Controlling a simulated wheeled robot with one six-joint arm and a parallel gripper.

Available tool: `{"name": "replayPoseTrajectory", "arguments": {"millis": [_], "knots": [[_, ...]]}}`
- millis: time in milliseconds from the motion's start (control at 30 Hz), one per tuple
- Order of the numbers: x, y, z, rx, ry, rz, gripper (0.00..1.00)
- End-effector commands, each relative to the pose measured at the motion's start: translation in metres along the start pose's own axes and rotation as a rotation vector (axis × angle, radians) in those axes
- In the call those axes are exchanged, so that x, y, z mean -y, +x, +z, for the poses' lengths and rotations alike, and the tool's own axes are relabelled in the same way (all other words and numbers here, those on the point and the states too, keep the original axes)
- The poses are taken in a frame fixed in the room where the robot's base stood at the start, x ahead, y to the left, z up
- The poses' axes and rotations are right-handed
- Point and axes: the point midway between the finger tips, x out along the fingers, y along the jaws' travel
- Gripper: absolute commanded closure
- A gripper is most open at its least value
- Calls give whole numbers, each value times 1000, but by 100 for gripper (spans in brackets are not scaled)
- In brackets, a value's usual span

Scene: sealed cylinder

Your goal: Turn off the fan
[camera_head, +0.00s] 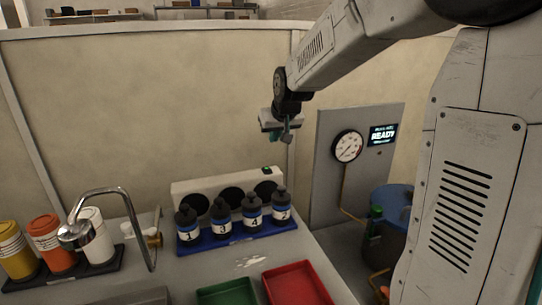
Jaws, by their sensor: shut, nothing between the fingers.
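The fan appears to be the long white box (213,186) with dark round openings, standing at the back of the bench against the wall. A small green switch (267,170) sits on its top at the right end. Numbered bottles partly hide its front. My gripper (286,137) hangs above and slightly right of the switch, apart from it. It is shut and empty, pointing down. I cannot tell from this view which position the switch is in.
Several dark numbered bottles (221,220) stand in a blue rack (236,238) before the fan. A green tray (228,292) and red tray (297,284) lie in front. A tap (98,222) and colored bottles (45,241) are left. A gauge panel (328,170) stands right.

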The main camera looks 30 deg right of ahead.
Motion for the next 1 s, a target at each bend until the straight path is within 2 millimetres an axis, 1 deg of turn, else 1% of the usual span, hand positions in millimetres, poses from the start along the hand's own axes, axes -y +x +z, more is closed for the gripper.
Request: {"name": "replayPoseTrajectory", "arguments": {"millis": [167,400,533,600,733,1000], "knots": [[0,26,2,5,0,0,100],[0,78,2,5,0,0,100],[0,102,3,4,0,0,100],[0,109,13,5,0,0,100],[0,119,23,3,1,0,100],[0,125,29,1,0,0,100]]}}
